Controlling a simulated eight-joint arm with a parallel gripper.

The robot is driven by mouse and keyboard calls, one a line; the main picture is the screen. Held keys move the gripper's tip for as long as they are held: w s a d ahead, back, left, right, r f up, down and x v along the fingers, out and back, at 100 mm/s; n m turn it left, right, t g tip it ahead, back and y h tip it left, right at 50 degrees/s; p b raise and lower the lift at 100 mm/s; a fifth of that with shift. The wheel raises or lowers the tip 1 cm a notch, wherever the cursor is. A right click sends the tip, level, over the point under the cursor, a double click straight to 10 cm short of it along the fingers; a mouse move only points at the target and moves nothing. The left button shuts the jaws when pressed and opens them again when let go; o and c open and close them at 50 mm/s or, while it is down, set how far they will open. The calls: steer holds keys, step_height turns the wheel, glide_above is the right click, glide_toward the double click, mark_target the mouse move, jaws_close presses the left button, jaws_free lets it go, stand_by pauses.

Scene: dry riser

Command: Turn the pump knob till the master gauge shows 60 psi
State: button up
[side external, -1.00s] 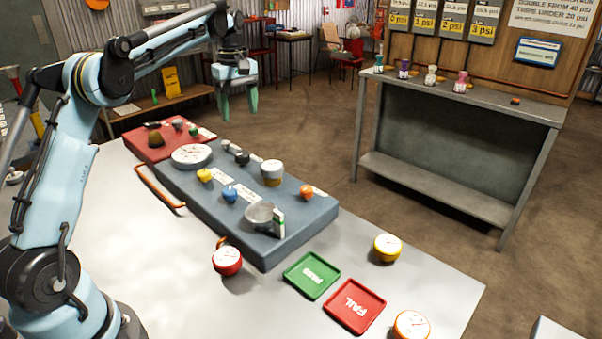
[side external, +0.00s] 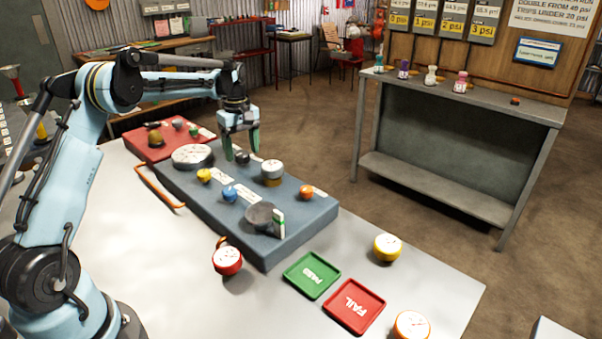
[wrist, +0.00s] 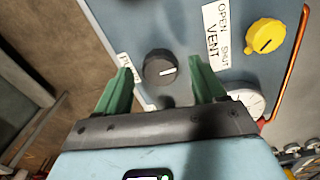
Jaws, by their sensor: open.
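The pump knob (wrist: 160,68) is a dark round knob with a white pointer line, on the blue-grey panel (wrist: 120,20). A partly hidden label beside it seems to read PUMP. My gripper (wrist: 159,70) is open, with green fingers on either side of the knob in the wrist view. In the side view, my gripper (side external: 241,149) points down over the knob (side external: 242,157); I cannot tell whether the fingers touch it. The large white dial (side external: 192,155), likely the master gauge, lies left of it. It is partly hidden in the wrist view (wrist: 248,99); its reading is illegible.
A yellow VENT knob (wrist: 265,35) sits near the pump knob. The panel also carries a blue knob (side external: 229,194), an orange knob (side external: 306,192) and a white-topped gauge (side external: 272,170). Green PASS (side external: 292,287) and red FAIL (side external: 335,308) trays lie in front. An orange hose runs along the panel's left.

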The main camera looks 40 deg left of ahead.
steer(key=shift+f, duration=0.5)
steer(key=c, duration=1.1)
steer(key=shift+o, duration=0.2)
